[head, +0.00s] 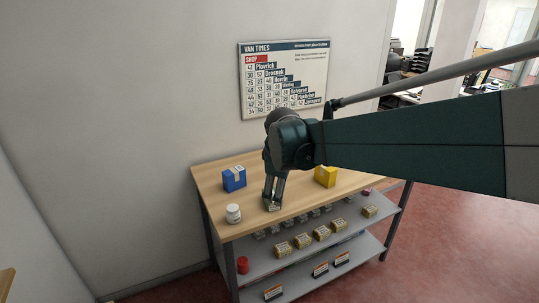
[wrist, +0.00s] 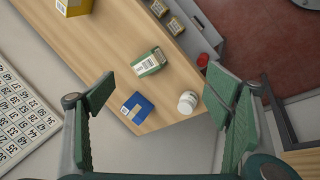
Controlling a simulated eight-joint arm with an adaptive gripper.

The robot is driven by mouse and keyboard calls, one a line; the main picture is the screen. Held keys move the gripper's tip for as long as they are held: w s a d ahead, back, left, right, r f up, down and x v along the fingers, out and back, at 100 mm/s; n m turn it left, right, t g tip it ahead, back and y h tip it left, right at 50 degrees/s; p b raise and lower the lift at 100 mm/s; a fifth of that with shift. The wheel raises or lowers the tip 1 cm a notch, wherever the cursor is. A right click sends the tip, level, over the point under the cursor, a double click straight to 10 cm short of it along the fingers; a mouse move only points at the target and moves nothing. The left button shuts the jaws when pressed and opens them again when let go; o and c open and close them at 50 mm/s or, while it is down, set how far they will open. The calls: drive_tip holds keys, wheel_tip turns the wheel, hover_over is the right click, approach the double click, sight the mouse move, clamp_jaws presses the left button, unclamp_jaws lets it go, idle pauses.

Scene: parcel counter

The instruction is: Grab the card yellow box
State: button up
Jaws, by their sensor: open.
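The yellow box (head: 325,176) stands on the wooden counter top to the right of my gripper in the head view, its upper part close under my arm. In the wrist view the yellow box (wrist: 76,5) shows at the top left, cut off by the edge and well outside the fingers. My gripper (head: 271,206) points down over the middle of the counter. In the wrist view the fingers of my gripper (wrist: 164,88) are spread wide, with nothing held between them.
A blue box (head: 234,179) and a white bottle (head: 233,213) stand left of my gripper. A green-and-white box (wrist: 149,62) lies on the counter (wrist: 115,40); it is hard to make out in the head view. Shelves below hold several small packages. A timetable board (head: 284,79) hangs behind.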

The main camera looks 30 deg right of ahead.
drive_tip(key=w+d+f+n+g+p, duration=0.1)
drive_tip(key=w+d+f+n+p, duration=0.2)
drive_tip(key=d, duration=0.7)
drive_tip(key=w+d+f+n+g+h+p, duration=0.1)
drive_tip(key=w+d+f+n+p, duration=0.3)
drive_tip(key=w+d, duration=0.4)
drive_tip(key=w+d+f+n+g+h+p, duration=0.1)
drive_tip(key=w+d, duration=0.5)
drive_tip(key=d, duration=0.7)
wheel_tip(320, 180, down, 3)
drive_tip(key=n+g+p, duration=0.1)
drive_tip(key=n+p, duration=0.1)
drive_tip(key=p, duration=0.1)
drive_tip(key=shift+d+r+n+p, duration=0.15)
drive_tip(key=shift+d+n+p, duration=0.15)
drive_tip(key=shift+d+p, duration=0.1)
drive_tip(key=shift+x, duration=1.3)
drive_tip(key=shift+x, duration=2.6)
drive_tip(key=shift+w, duration=0.1)
